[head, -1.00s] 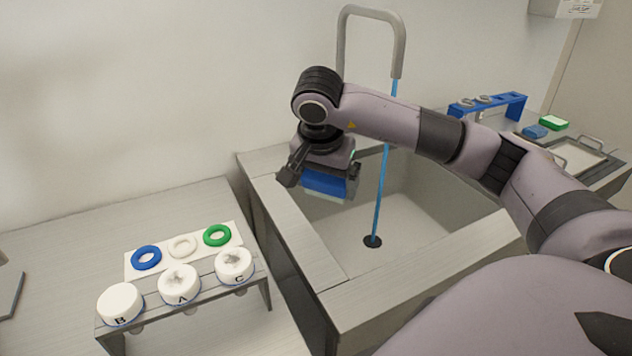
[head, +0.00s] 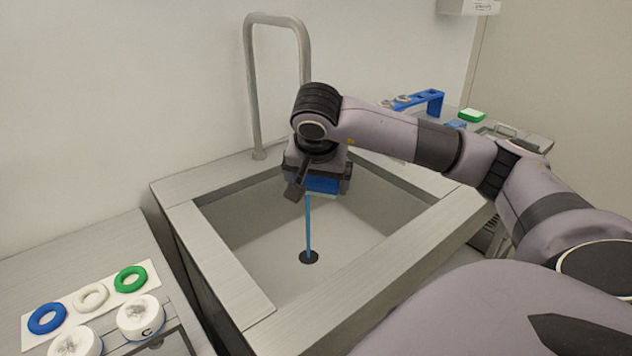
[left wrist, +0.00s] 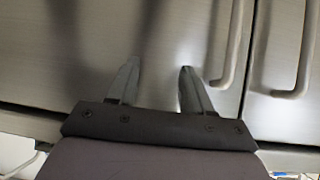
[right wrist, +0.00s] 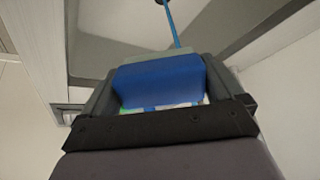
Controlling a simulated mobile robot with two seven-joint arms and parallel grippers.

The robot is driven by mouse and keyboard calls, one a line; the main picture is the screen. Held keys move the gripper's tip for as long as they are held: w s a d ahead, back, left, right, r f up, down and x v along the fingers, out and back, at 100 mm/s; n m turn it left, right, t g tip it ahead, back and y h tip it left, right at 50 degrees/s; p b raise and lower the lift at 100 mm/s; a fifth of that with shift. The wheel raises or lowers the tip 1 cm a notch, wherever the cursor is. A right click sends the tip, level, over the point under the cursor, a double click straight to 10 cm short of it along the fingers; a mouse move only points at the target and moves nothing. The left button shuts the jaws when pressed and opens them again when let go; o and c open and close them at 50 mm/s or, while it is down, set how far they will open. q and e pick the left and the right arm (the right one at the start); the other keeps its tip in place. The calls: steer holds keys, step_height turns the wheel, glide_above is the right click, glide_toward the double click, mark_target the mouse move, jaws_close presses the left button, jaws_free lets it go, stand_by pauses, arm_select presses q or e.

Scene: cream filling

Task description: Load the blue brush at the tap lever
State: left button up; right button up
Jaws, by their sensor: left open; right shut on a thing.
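My right gripper (head: 320,180) is shut on the blue brush (head: 322,185) and holds it over the sink basin (head: 250,235). In the right wrist view the brush is a blue block (right wrist: 160,80) between the fingers. The grey gooseneck tap (head: 250,80) stands at the back of the sink; my right arm hides its spout end. A thin blue water stream (head: 308,225) shows below the brush and runs to the black drain (head: 309,257). Whether it touches the brush I cannot tell. I cannot make out the tap lever. My left gripper (left wrist: 155,85) is open and empty.
Blue, white and green rings (head: 130,279) lie on a white card at the lower left, beside white lidded jars (head: 140,315). A blue rack (head: 418,101) and a green-topped block (head: 472,115) stand at the back right. Cabinet handles (left wrist: 232,45) are near my left gripper.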

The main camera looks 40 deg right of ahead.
steer(key=w+d+f, duration=0.2)
steer(key=w+d, duration=0.7)
steer(key=shift+d+f, duration=0.25)
stand_by(0.4)
steer(key=shift+s+a, duration=0.1)
steer(key=shift+s, duration=0.05)
stand_by(0.4)
steer(key=s+a, duration=0.5)
steer(key=shift+s+a+p, duration=0.15)
steer(key=shift+a+p, duration=0.15)
steer(key=shift+p, duration=0.1)
stand_by(0.3)
stand_by(1.1)
